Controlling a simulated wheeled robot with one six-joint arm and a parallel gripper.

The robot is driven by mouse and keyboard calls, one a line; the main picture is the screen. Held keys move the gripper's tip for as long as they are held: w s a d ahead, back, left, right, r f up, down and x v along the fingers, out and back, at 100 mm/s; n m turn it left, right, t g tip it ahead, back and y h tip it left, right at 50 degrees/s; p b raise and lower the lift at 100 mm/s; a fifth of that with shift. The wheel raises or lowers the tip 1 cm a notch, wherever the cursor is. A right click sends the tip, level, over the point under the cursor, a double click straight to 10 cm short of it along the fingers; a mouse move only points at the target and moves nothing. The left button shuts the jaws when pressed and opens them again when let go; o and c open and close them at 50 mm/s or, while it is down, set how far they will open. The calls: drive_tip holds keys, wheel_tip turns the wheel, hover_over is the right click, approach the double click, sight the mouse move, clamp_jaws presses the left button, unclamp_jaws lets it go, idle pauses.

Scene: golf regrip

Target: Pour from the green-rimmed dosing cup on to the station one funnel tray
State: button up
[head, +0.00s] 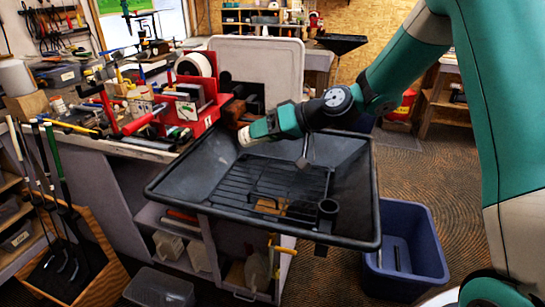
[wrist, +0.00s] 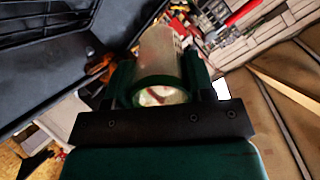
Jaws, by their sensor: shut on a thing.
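My gripper (head: 252,133) is shut on the green-rimmed dosing cup (head: 244,137), whose pale end shows past the fingers. In the wrist view the cup (wrist: 160,55) is pale and translucent, with its dark green rim (wrist: 160,82) towards the camera, between the two fingers (wrist: 160,85). Something pale and reddish shows inside the rim; I cannot tell if it is contents. The cup lies tilted, well off upright. A large black funnel tray (head: 185,190) with a wire grid is below; the gripper is above its far left part. No station number is readable.
A red fixture (head: 195,100) and a cluttered bench stand left of the tray. A blue bin (head: 425,245) stands at the right. Another dark tray (head: 341,42) is at the back. Golf clubs (head: 58,165) lean at the left.

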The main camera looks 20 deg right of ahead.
drive_tip(key=shift+r+g+h+p, duration=0.6)
drive_tip(key=shift+h+p, duration=0.4)
drive_tip(key=shift+p, duration=1.1)
drive_tip(key=shift+s+f+g+p, duration=0.1)
drive_tip(key=shift+f+g+p, duration=0.2)
drive_tip(key=shift+f, duration=0.05)
drive_tip(key=shift+r, duration=0.1)
wheel_tip(320, 180, up, 3)
drive_tip(key=h+p, duration=0.1)
drive_tip(key=p, duration=0.3)
drive_tip(key=shift+d+g+p, duration=0.1)
drive_tip(key=shift+g+p, duration=0.2)
drive_tip(key=shift+h, duration=0.4)
drive_tip(key=shift+r+p, duration=0.1)
drive_tip(key=shift+p, duration=0.3)
